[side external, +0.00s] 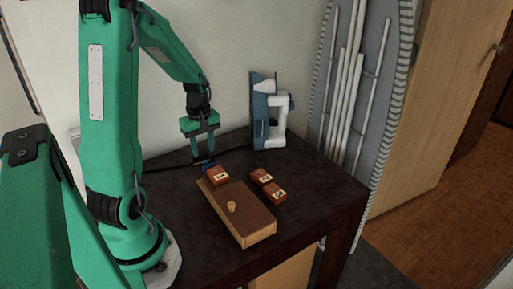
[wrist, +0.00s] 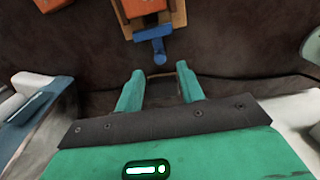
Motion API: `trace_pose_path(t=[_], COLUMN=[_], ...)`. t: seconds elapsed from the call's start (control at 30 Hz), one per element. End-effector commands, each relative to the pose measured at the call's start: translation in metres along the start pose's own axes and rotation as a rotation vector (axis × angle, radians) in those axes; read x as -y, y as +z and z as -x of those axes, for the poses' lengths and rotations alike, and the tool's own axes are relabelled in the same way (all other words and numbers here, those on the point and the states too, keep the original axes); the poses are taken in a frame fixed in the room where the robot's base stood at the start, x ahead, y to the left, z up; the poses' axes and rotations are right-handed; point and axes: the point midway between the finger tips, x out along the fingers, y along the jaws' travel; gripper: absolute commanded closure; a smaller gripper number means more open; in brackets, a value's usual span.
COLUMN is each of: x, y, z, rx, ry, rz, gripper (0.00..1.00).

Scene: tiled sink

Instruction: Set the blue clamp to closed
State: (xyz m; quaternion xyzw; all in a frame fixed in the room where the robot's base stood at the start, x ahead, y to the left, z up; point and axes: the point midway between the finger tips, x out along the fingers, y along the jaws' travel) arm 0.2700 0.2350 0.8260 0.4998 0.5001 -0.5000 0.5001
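The blue clamp (wrist: 153,35) shows in the wrist view at the end of the wooden board (wrist: 178,14). Its short blue arm has a rounded end and points toward my gripper. In the side view the clamp (side external: 208,164) is a small blue shape at the board's far end, just under my gripper (side external: 207,153). In the wrist view my gripper (wrist: 160,70) is open, with nothing between its fingers. The fingertips are apart from the clamp, just short of its rounded end. I cannot tell from these views whether the clamp is open or closed.
An orange-red block (side external: 217,176) sits on the board beside the clamp. A light wooden peg (side external: 231,207) stands on the board. Two more red blocks (side external: 261,177) lie on the dark table to the right. A blue-and-white device (side external: 268,110) stands at the back; a dark cable runs behind.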

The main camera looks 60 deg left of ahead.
Motion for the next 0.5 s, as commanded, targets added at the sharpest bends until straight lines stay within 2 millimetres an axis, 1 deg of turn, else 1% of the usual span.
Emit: trace_pose_path(t=[0.03,0.2,0.4,0.5], x=[0.0,0.001,0.0,0.0], y=[0.0,0.001,0.0,0.0], z=[-0.007,-0.027,-0.042,-0.046], rx=[0.002,0.002,0.001,0.0], ry=[-0.002,-0.002,-0.002,0.0], rz=[0.0,0.0,-0.001,-0.001], gripper=[0.62,0.62,0.62,0.62])
